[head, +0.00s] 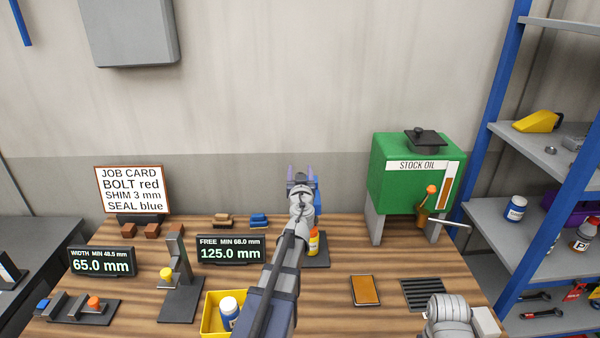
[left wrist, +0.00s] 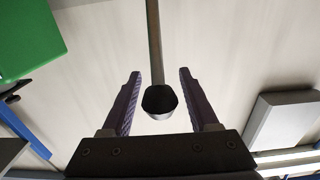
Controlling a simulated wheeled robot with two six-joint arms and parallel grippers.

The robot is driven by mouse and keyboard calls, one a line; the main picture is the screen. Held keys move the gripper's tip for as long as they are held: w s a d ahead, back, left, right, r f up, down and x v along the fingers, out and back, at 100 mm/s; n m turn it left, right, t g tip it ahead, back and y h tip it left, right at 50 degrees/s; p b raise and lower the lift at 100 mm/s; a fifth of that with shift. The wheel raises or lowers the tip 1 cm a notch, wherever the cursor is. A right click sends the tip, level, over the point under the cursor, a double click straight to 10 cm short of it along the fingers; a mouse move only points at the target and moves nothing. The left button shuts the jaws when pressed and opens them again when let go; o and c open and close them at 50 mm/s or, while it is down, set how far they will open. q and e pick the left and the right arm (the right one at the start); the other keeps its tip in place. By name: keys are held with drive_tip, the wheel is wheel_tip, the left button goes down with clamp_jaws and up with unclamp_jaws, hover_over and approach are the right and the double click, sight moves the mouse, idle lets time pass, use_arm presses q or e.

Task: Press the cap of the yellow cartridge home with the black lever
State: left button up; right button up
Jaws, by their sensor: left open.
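The yellow cartridge (head: 313,243) stands upright on a dark base plate (head: 322,262). My left arm covers part of it, and its cap cannot be made out clearly. My left gripper (head: 303,170) is raised above and behind it, with its purple fingers pointing up. In the left wrist view the gripper (left wrist: 157,85) is open. A thin rod with a black end (left wrist: 160,100), apparently the lever, shows between the fingers without visible contact. The lever is hidden behind my arm in the head view.
A green stock oil tank (head: 400,172) stands at the back right. A yellow bin (head: 210,318) with a white-capped bottle (head: 229,310) is at the front. Two displays (head: 102,262) (head: 230,249) stand left. A brown pad (head: 366,290) and dark grate (head: 426,294) lie right.

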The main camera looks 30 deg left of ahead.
use_arm(q)
drive_tip(key=shift+s, duration=0.1)
drive_tip(key=shift+c, duration=0.3)
clamp_jaws()
idle(0.9)
